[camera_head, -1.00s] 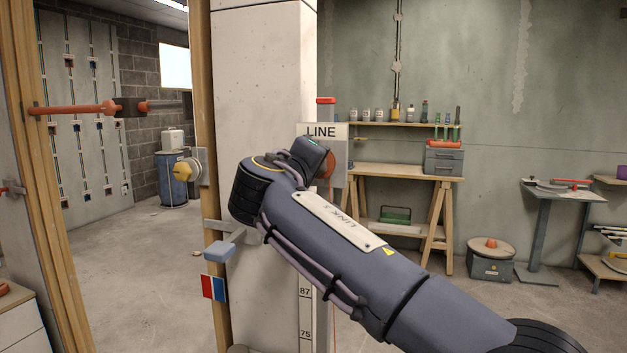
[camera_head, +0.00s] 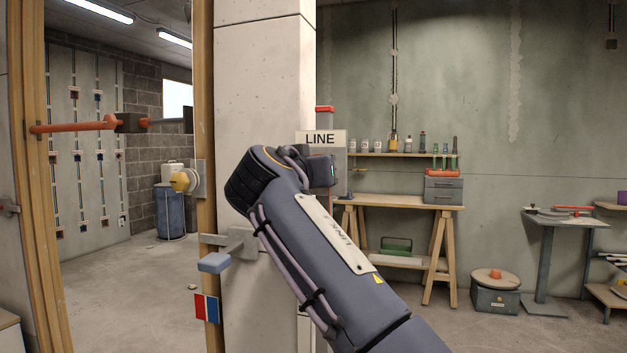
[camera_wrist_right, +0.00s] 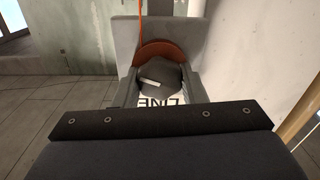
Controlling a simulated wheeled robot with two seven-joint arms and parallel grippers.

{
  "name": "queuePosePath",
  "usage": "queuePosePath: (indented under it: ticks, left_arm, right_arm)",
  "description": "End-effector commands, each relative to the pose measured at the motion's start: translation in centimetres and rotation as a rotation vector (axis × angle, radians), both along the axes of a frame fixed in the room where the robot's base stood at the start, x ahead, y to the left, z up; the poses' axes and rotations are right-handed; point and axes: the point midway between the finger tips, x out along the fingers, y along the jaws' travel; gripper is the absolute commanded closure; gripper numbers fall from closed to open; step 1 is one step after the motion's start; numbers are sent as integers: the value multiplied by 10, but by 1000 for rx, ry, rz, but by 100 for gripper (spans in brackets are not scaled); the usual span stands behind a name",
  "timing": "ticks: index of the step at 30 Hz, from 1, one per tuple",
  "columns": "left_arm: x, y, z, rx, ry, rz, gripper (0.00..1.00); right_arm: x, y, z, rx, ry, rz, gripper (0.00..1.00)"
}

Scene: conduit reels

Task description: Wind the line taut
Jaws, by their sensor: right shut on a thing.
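The reel's rust-orange drum (camera_wrist_right: 168,50) shows in the right wrist view, with a dark faceted knob (camera_wrist_right: 165,78) at its centre bearing a pale mark. An orange line (camera_wrist_right: 141,18) runs from the drum to the picture's top edge. My right gripper (camera_wrist_right: 163,88) is shut on the knob, one finger at each side. In the head view the white LINE sign (camera_head: 321,138) is on the pillar's right side, just above my right wrist. My right arm hides the reel there. How tight the line is cannot be told. My left gripper is out of view.
The concrete pillar (camera_head: 262,85) stands close behind my arm. A wooden doorway post (camera_head: 204,100) with a yellow knob (camera_head: 181,181) and a blue-grey lever (camera_head: 214,262) is left of it. A trestle bench (camera_head: 400,203) stands farther back, with clear floor before it.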

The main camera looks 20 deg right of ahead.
Motion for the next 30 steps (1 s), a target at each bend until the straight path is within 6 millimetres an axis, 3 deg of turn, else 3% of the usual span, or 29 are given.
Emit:
queuePosePath:
  ticks: [18, 30]
  left_arm:
    - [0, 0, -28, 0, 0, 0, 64]
    - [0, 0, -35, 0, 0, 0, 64]
  right_arm:
    - [0, 0, -4, 472, -316, -1, 85]
    - [0, -1, -3, 668, -446, -1, 85]
